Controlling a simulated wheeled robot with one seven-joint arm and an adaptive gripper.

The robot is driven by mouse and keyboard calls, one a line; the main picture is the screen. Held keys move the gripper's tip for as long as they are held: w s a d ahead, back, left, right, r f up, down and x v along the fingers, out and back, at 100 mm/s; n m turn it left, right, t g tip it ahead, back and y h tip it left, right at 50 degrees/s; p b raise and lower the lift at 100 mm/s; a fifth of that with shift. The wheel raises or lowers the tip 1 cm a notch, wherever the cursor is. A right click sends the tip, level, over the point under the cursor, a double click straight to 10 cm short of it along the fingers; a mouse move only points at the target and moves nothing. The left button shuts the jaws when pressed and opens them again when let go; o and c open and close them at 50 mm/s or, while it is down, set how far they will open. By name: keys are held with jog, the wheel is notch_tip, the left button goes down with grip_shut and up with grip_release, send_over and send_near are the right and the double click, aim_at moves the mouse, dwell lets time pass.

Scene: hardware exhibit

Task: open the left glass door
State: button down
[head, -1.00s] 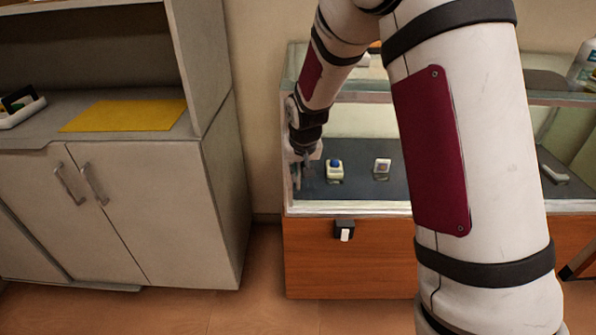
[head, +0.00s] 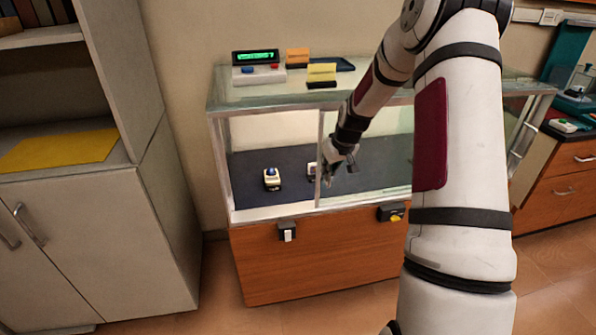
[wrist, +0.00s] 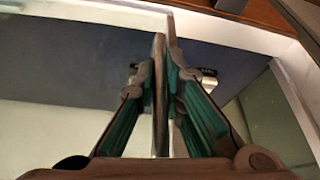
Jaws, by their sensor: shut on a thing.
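The glass display case (head: 330,207) stands ahead on an orange-brown wooden base. A thin upright edge of the left glass door (head: 320,150) shows near the middle of the case front, right beside my gripper (head: 328,172). In the wrist view my gripper (wrist: 162,95) is shut on a thin upright strip (wrist: 158,70), which looks like the door's edge or handle. The case front left of that edge looks uncovered. The exact finger contact is small in the head view, and my arm hides the right part of the case.
Inside on a dark mat are a cream device with a blue top (head: 272,180) and another small device (head: 311,171). Black fittings (head: 288,232) (head: 391,213) sit on the base. A grey cabinet (head: 100,235) is left; wooden drawers (head: 562,180) are right.

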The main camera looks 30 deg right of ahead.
aim_at(380, 164)
jog(key=s+d, duration=0.1)
jog(key=d, duration=0.4)
jog(key=s+d+p, duration=0.1)
jog(key=s+d, duration=0.1)
jog(key=d, duration=0.3)
jog(key=s+d+p, duration=0.1)
jog(key=s+d, duration=0.1)
jog(key=d, duration=0.3)
jog(key=shift+s+d, duration=0.1)
jog(key=shift+d, duration=0.2)
jog(key=c, duration=2)
grip_release()
jog(key=shift+o, duration=0.2)
jog(key=v, duration=1.2)
jog(key=shift+a, duration=0.1)
